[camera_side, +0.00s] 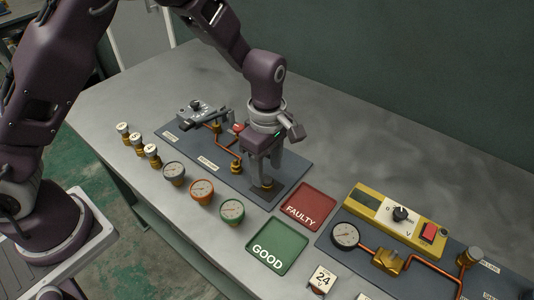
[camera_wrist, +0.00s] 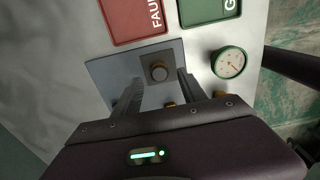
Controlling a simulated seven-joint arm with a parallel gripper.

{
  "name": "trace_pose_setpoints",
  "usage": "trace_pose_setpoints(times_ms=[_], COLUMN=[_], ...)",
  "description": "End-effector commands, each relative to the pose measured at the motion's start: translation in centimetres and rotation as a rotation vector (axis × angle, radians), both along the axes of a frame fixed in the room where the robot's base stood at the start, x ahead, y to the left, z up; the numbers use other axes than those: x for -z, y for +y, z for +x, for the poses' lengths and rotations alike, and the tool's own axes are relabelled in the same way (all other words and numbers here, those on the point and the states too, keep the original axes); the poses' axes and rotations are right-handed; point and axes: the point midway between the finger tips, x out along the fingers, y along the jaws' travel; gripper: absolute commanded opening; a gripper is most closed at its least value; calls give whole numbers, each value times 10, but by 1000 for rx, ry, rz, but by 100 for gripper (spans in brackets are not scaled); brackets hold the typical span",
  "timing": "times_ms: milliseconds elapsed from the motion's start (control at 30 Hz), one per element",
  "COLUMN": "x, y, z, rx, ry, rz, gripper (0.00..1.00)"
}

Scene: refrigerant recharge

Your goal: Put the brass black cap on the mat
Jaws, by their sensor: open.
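The small round brass cap with a dark top (camera_side: 267,184) sits low between my fingertips in the side view, partly hidden by them. In the wrist view the cap (camera_wrist: 159,72) shows its round top and stands on a dark square mat (camera_wrist: 149,100). The mat (camera_side: 270,198) lies at the near right end of the blue-grey panel in the side view. My gripper (camera_side: 265,177) points down over the mat, open, with one finger on each side of the cap. The fingers (camera_wrist: 157,82) look apart from it in the wrist view.
A red FAULTY plate (camera_side: 309,199) and a green GOOD plate (camera_side: 278,254) lie right of the panel. Gauges stand along the near side, the green one (camera_side: 232,210) closest.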

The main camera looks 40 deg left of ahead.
Motion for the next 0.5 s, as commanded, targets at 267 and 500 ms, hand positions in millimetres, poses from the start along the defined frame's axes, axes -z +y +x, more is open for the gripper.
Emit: trace_pose_setpoints(times_ms=[267, 500], x=[-70, -87], y=[-1, 0], z=[1, 0], rx=[1, 1], ry=[-4, 0], rz=[-2, 0], gripper=[49, 49])
